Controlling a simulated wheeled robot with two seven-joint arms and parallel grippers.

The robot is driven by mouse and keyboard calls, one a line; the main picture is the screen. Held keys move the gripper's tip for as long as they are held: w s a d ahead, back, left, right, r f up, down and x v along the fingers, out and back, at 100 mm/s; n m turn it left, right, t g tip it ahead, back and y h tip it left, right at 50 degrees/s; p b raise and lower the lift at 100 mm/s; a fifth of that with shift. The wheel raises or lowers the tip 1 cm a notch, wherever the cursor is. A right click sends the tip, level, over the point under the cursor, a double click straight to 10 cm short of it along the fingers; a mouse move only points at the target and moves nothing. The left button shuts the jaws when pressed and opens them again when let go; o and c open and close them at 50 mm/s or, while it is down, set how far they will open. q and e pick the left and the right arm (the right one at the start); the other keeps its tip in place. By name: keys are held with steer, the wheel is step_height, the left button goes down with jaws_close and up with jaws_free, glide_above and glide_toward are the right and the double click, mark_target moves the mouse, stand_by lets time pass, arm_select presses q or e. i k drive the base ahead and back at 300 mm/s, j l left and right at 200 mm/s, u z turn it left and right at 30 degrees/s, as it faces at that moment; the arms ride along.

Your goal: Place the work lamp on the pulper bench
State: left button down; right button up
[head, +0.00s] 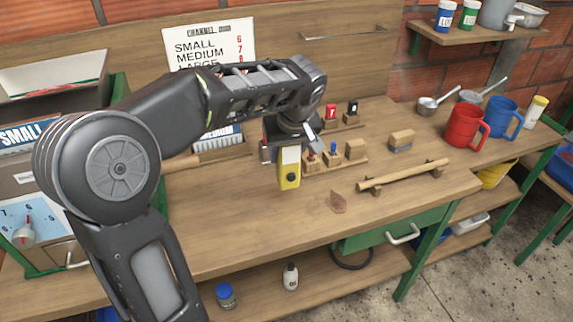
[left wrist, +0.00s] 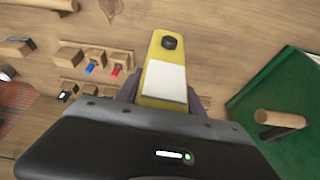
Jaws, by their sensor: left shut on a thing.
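The work lamp (head: 289,176) is a small yellow block with a white panel and a dark round knob. It also shows in the left wrist view (left wrist: 165,76). My left gripper (head: 287,150) is shut on it and holds it upright over the wooden pulper bench (head: 260,215). I cannot tell whether the lamp's lower end touches the bench top. My right gripper is in neither view.
Small wooden blocks with red and blue pegs (head: 332,158) stand just right of the lamp. A wooden rod (head: 405,174) lies further right, near a red mug (head: 464,127) and a blue mug (head: 504,116). The bench front below the lamp is clear. A green drawer (head: 375,238) hangs underneath.

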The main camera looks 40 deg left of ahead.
mark_target(396, 130)
steer(key=i+l, duration=0.3)
steer(key=i, duration=0.2)
steer(key=i+l, duration=0.3)
steer(key=i, duration=0.2)
steer(key=i+l, duration=0.25)
steer(key=i, duration=0.2)
